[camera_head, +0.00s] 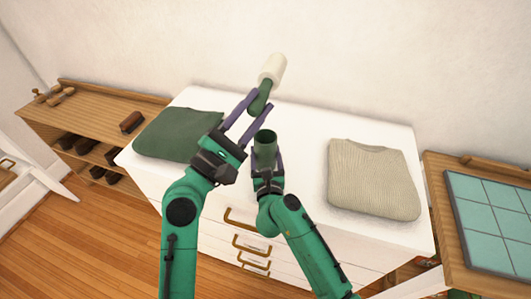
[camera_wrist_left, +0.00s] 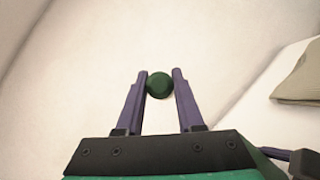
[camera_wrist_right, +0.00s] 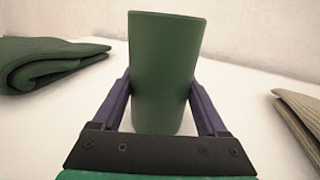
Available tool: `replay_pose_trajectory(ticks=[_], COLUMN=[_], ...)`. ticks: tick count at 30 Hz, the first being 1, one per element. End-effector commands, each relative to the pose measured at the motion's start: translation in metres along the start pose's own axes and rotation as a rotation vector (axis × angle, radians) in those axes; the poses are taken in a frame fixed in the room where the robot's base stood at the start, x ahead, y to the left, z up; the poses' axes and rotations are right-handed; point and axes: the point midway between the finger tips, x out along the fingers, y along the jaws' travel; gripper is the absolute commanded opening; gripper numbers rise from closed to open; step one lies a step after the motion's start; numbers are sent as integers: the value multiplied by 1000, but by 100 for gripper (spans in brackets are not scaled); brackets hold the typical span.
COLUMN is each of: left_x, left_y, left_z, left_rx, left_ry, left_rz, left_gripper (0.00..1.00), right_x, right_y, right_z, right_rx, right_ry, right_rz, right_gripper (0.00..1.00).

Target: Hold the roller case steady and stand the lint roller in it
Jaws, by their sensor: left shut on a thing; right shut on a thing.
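The lint roller (camera_head: 272,71) has a cream head and a dark green handle. My left gripper (camera_head: 254,103) is shut on the handle and holds the roller tilted, head up, above the back of the white dresser. In the left wrist view the green handle end (camera_wrist_left: 159,85) shows between the fingers. The roller case (camera_head: 264,146) is a dark green open-topped cup. My right gripper (camera_wrist_right: 160,105) is shut around its sides, and the case stands about upright in the right wrist view (camera_wrist_right: 166,60). The roller is apart from the case, above and behind it in the head view.
A folded green garment (camera_head: 178,135) lies left on the white dresser top (camera_head: 305,120). A folded beige knit (camera_head: 372,180) lies right. A wooden shelf unit (camera_head: 90,110) with brushes and shoes stands left. A wooden stand with a teal tiled panel (camera_head: 490,215) is at right.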

Motion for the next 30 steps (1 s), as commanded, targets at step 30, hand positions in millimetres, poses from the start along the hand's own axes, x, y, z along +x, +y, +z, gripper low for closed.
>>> replay_pose_trajectory(ticks=[30], left_x=[-29], left_y=[-50], left_z=[-44], left_rx=[0], left_ry=[4], left_rz=[-1], left_gripper=[0], right_x=[0], right_y=[0], right_z=[-1], right_rx=[-1], right_ry=[2], right_rz=[0], right_gripper=[18])
